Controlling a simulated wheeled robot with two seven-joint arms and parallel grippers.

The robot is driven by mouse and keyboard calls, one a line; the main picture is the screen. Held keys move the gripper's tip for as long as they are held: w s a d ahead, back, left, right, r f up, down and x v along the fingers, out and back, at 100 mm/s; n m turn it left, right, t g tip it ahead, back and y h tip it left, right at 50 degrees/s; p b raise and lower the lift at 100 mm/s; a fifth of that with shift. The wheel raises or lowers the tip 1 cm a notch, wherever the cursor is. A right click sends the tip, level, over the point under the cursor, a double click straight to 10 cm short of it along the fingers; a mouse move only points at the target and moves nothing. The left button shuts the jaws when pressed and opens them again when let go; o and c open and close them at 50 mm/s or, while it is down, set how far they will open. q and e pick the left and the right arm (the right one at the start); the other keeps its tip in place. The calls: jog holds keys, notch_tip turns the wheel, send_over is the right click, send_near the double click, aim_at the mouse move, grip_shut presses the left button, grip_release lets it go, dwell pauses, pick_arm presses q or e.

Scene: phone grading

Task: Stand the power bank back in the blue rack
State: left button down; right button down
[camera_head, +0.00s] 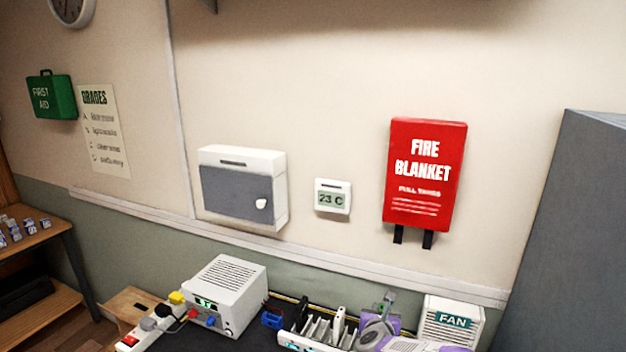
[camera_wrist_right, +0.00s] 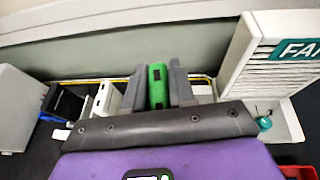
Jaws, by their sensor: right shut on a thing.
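My right gripper (camera_head: 385,304) is at the bottom of the head view, right of the white slotted rack. In the right wrist view its two grey fingers (camera_wrist_right: 158,92) are shut on a narrow green block, taken to be the power bank (camera_wrist_right: 157,84), held upright with a dark mark near its top. Only a small green part of it shows in the head view (camera_head: 390,296). My left gripper is not in view.
The white slotted rack (camera_head: 318,332) lies between the blue rack and my gripper. A white power supply (camera_head: 232,290) and a power strip (camera_head: 132,340) are at left. A white fan box (camera_head: 453,322) stands close on the right. The wall is behind.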

jog(key=s+a+f+n+y, duration=0.1)
jog(key=s+n+y, duration=0.25)
jog(key=s, duration=0.85)
jog(key=w+a+r+m+h, duration=0.1)
jog(key=w+m+h, duration=0.1)
jog(key=w, duration=0.7)
jog(key=w+a+m+h, duration=0.1)
jog(key=w+m+h, duration=0.2)
jog(key=w, duration=0.6)
jog(key=shift+w+a+r, duration=0.2)
jog(key=shift+a+r, duration=0.15)
jog(key=shift+a, duration=0.05)
notch_tip(320, 180, down, 10)
jog(key=b, duration=0.3)
jog(key=shift+r, duration=0.2)
